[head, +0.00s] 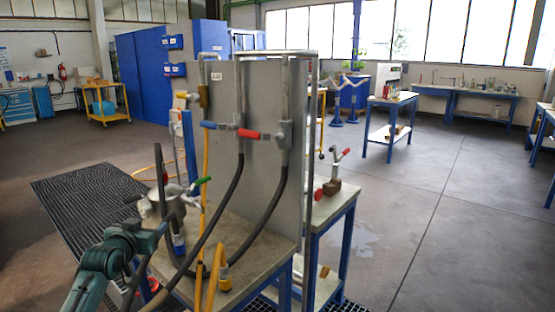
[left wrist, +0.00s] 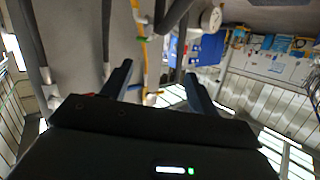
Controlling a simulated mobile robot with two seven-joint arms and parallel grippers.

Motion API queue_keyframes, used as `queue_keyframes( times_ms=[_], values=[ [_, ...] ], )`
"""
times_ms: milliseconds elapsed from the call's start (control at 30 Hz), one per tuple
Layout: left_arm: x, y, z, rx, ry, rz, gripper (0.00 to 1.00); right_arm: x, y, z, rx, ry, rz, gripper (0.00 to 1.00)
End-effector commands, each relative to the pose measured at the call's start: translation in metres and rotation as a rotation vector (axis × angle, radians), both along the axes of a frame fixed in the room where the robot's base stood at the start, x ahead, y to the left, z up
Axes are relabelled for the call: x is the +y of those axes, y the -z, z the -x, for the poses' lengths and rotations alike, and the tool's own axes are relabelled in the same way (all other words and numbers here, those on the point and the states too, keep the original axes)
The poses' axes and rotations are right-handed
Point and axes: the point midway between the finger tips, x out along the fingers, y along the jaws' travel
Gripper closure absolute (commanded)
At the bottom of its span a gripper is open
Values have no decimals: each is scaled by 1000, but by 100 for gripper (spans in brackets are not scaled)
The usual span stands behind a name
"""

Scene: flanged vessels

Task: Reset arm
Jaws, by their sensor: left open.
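My left arm comes in at the lower left of the head view. Its gripper (head: 166,222) is at the left end of the bench, close to a metal vessel fitting (head: 157,207) with a green-handled valve (head: 202,181); I cannot tell whether they touch. In the left wrist view, my left gripper (left wrist: 158,88) has its two dark fingers apart with nothing seen held between them. My right gripper is not in view.
A grey panel (head: 262,95) with pipes, a red valve handle (head: 248,134) and black hoses (head: 221,215) stands on the bench (head: 258,262). A floor grating (head: 75,195) lies to the left. Open floor (head: 430,220) lies to the right, with a small table (head: 392,104) beyond.

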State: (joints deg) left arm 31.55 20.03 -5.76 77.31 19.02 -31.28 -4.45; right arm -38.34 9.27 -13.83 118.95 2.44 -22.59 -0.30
Motion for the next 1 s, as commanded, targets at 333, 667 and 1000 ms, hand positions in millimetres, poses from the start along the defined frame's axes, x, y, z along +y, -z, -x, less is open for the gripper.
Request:
queue_keyframes(
  times_ms=[333,667,1000],
  values=[
    [-6,20,23,-102,-27,-224,40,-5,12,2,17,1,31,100],
    [-86,150,140,77,115,-153,40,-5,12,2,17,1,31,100],
    [-173,229,334,309,229,23,40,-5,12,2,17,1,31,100]
  ],
)
